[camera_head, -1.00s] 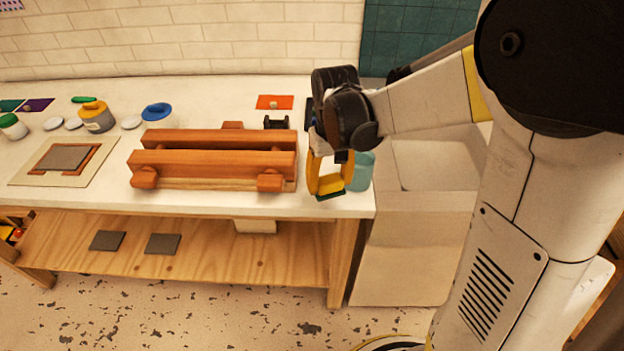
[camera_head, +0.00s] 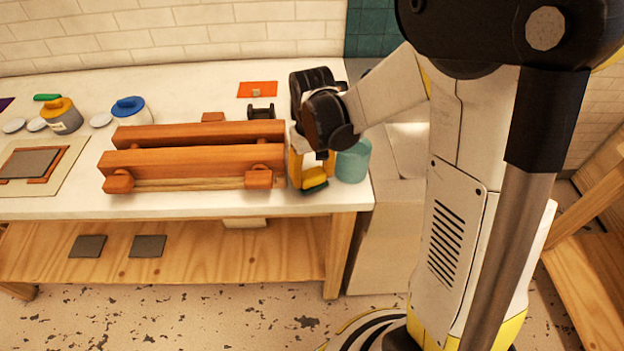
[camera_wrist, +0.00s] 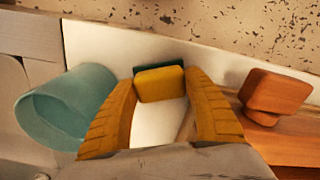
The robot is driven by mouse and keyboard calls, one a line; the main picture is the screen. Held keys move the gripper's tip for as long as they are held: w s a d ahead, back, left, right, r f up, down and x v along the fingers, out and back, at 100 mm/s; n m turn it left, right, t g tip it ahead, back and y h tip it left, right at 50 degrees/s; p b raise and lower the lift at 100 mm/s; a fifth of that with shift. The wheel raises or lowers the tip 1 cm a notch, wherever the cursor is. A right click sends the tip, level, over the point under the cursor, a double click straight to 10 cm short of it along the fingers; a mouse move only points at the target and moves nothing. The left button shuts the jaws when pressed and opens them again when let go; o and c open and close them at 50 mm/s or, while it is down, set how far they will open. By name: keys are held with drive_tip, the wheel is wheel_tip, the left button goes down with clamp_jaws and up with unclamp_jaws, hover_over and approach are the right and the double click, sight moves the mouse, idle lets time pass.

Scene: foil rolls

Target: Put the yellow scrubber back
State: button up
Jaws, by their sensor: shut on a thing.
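The yellow scrubber (camera_head: 314,180), a small block with a dark green pad, is held between the yellow fingers of my gripper (camera_head: 310,172). In the wrist view the scrubber (camera_wrist: 160,86) sits between the two fingertips, green side facing away. My gripper is shut on it, over the white table's front right corner. A teal cup (camera_head: 353,160) stands just right of it in the head view. The cup (camera_wrist: 62,108) is close to one finger in the wrist view. Whether the scrubber touches the table is hard to tell.
A reddish wooden rail frame (camera_head: 190,160) lies close left of my gripper. The white tabletop (camera_head: 215,205) ends just in front. Blue-lidded (camera_head: 129,108) and yellow-lidded (camera_head: 62,115) jars stand at back left. An orange card (camera_head: 258,90) lies behind. A lower shelf (camera_head: 200,250) holds dark tiles.

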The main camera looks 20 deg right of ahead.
drive_tip(key=shift+f, duration=0.35)
drive_tip(key=shift+f, duration=0.1)
drive_tip(key=shift+f, duration=0.15)
drive_tip(key=o, duration=1.2)
